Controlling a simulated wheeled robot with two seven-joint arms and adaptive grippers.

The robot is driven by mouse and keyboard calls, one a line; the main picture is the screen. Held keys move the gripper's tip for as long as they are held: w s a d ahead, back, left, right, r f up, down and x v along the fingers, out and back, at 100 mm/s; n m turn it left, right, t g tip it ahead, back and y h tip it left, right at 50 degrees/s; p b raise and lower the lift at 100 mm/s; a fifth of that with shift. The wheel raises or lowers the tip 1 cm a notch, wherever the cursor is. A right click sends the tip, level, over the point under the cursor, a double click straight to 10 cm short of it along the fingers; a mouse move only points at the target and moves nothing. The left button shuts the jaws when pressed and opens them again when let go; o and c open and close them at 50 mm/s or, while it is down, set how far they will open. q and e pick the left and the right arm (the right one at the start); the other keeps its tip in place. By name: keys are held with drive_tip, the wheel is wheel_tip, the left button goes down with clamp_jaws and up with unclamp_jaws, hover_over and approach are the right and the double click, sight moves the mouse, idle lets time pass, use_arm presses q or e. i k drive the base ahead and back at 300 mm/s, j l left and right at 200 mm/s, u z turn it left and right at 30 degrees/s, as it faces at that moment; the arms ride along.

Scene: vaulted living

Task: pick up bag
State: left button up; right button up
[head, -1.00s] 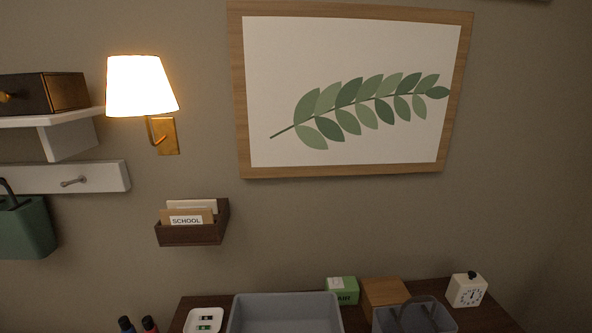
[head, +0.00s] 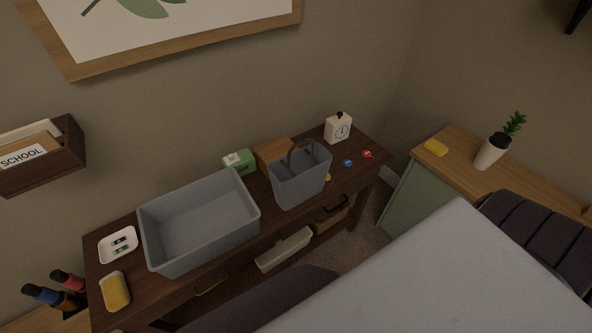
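A grey-blue bag (head: 299,181) with a dark looped handle (head: 301,151) stands upright on the dark wooden console table (head: 106,270), right of the middle. Its handle stands up above the open top. Neither my left nor my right gripper shows in the head view.
A large grey bin (head: 153,245) stands left of the bag. A wooden box (head: 272,150) and a green-and-white box (head: 238,162) are behind it. A sideboard (head: 471,167) stands at right.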

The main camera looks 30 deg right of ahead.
sight(296, 176)
drive_tip(key=k+l, duration=0.1)
drive_tip(key=l, duration=0.35)
drive_tip(key=k+l, duration=0.1)
drive_tip(key=l, duration=0.3)
drive_tip(key=k+l+u, duration=0.1)
drive_tip(key=l, duration=0.35)
drive_tip(key=k+l, duration=0.15)
drive_tip(key=l, duration=0.25)
drive_tip(key=k+l, duration=0.1)
drive_tip(key=l, duration=0.3)
